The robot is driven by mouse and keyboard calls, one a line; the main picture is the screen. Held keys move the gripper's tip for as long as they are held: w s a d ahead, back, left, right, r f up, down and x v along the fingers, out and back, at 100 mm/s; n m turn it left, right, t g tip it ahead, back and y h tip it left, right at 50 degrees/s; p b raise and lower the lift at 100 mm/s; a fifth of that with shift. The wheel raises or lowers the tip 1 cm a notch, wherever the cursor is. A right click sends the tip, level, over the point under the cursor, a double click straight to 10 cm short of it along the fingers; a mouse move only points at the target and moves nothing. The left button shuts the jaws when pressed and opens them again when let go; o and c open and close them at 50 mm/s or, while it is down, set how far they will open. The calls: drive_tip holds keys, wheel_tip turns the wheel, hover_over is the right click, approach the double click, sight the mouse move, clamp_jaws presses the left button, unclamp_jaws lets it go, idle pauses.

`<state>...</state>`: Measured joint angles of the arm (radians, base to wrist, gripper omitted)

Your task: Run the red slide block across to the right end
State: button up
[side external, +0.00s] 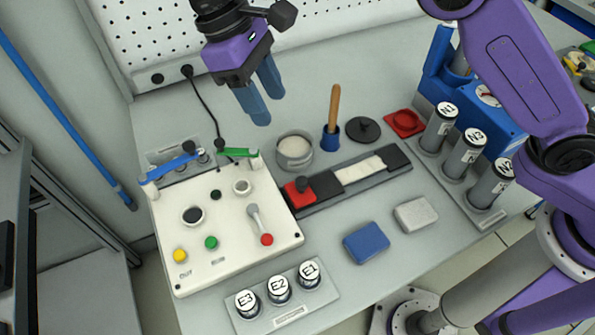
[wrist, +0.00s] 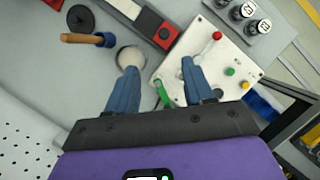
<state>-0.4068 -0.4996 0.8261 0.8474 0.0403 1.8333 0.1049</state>
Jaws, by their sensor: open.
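The red slide block (side external: 300,195) with a dark knob sits at the left end of a dark rail (side external: 325,191), close to the white control panel. A pale label strip (side external: 360,169) lies along the rail toward its right end. In the wrist view the red block (wrist: 165,33) is near the top centre, on the rail (wrist: 150,16). My gripper (side external: 266,104) is open and empty, with blue fingers, above the back of the table and up and left of the block. In the wrist view my gripper (wrist: 158,75) has its fingers apart, short of the block.
The white control panel (side external: 225,270) with levers and buttons borders the rail's left end. Behind the rail stand a round pot (side external: 294,153), a wooden-handled tool (side external: 333,115) and a black disc (side external: 363,129). Blue (side external: 366,243) and grey (side external: 416,215) pads lie in front.

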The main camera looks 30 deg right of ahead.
sight(301, 180)
drive_tip(key=x, duration=1.1)
drive_tip(key=a+x, duration=0.1)
drive_tip(key=x, duration=0.5)
drive_tip(key=shift+f, duration=0.5)
clamp_jaws()
